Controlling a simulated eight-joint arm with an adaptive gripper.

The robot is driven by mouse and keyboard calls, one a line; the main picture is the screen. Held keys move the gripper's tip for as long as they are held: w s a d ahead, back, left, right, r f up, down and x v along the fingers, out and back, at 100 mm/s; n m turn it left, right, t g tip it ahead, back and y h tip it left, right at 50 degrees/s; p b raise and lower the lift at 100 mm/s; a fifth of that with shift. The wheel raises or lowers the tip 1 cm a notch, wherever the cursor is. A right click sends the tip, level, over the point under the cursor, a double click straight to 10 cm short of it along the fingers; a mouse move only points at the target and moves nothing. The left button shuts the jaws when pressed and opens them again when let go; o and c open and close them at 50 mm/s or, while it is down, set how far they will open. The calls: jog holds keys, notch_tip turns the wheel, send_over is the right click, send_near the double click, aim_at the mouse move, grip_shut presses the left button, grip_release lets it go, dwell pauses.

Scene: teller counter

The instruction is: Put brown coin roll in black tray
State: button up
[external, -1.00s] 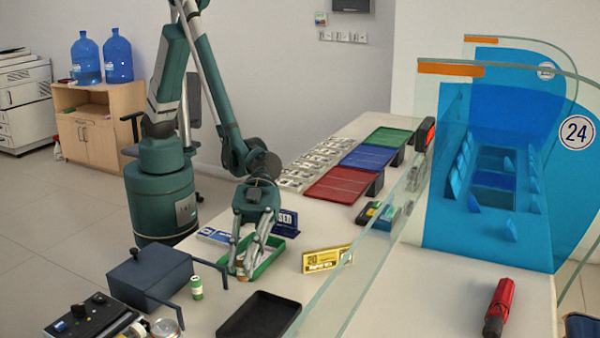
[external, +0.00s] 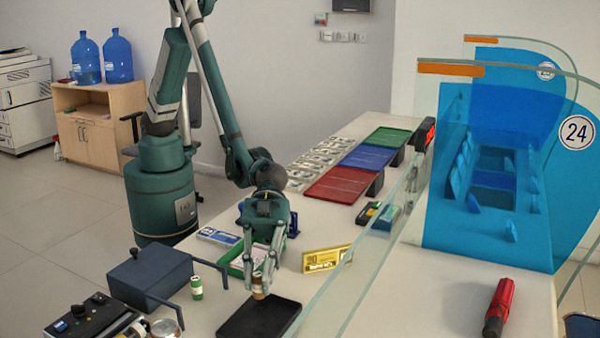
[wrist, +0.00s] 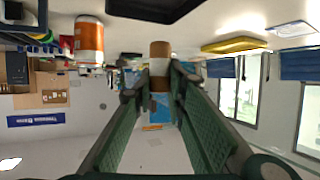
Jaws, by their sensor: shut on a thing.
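My gripper (external: 264,282) is shut on the brown coin roll (external: 258,294), which hangs upright below the fingertips at the far edge of the black tray (external: 256,321). In the wrist view the brown coin roll (wrist: 160,66) sits between the two fingertips (wrist: 160,83). The black tray (wrist: 150,9) shows at the top of that view, whose picture is upside down. I cannot tell whether the roll is clear of the tray's rim.
A green tray (external: 236,270) lies behind my gripper. A green coin roll (external: 196,288) stands left of the black tray, near a dark box (external: 150,273). A yellow sign (external: 325,260) and the glass screen (external: 352,276) are on the right.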

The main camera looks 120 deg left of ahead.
aim_at(259, 295)
jog(key=shift+f+b, duration=0.45)
jog(key=shift+f, duration=2)
jog(key=shift+f, duration=0.1)
jog(key=shift+f+b, duration=0.4)
jog(key=shift+f, duration=1.4)
jog(key=shift+f, duration=0.1)
jog(key=o, duration=0.9)
jog(key=shift+o, duration=0.2)
jog(key=shift+a+r, duration=0.2)
jog(key=p+v, duration=0.1)
jog(key=v, duration=1)
jog(key=shift+s+a+p, duration=0.2)
jog(key=shift+a+p, duration=0.05)
jog(key=shift+p, duration=0.1)
